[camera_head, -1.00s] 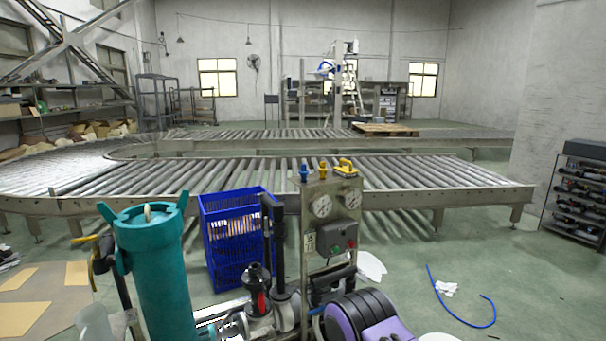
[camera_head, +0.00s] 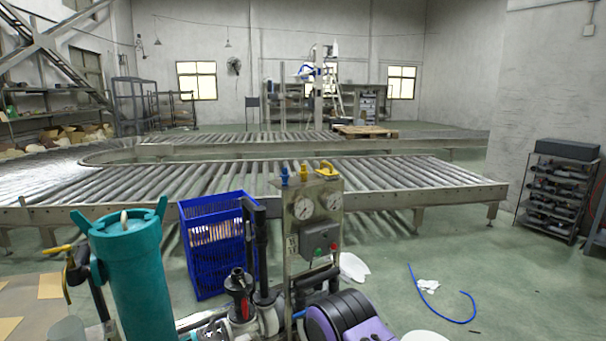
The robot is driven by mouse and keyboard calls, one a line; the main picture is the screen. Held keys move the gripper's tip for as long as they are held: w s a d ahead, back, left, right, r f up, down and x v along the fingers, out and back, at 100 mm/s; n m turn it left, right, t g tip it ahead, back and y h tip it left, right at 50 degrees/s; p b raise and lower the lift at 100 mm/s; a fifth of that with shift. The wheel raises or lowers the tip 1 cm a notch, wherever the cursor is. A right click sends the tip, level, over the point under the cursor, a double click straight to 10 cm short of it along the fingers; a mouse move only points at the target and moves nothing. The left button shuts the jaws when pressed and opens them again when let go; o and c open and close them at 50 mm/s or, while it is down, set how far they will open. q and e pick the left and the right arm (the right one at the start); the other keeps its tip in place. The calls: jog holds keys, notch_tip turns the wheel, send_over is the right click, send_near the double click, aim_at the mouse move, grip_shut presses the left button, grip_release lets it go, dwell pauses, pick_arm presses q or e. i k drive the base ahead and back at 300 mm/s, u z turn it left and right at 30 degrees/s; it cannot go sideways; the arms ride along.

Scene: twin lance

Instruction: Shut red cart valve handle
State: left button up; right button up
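A cart stands close in front of me at the bottom of the head view, with a teal cylinder (camera_head: 135,270) at its left and a grey gauge panel (camera_head: 300,235) at its right. A black fitting with a narrow red part (camera_head: 245,306) sits low between them; I cannot tell whether this red part is the valve handle, or how it is turned. Yellow handles show on top of the panel (camera_head: 327,169) and left of the cylinder (camera_head: 57,249). Small blue fittings (camera_head: 285,176) also top the panel. Neither of my grippers is in view.
A blue crate (camera_head: 218,245) stands behind the cart. A roller conveyor (camera_head: 400,185) crosses behind it. A purple and black unit (camera_head: 348,318) is at the cart's lower right. A blue hose (camera_head: 440,310) lies on the otherwise mostly open floor at right, before a black rack (camera_head: 560,190).

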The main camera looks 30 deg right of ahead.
aim_at(244, 304)
jog(key=z, duration=0.4)
jog(key=i, duration=0.45)
jog(key=z, duration=1.05)
jog(key=i, duration=1.4)
jog(key=u, duration=0.4)
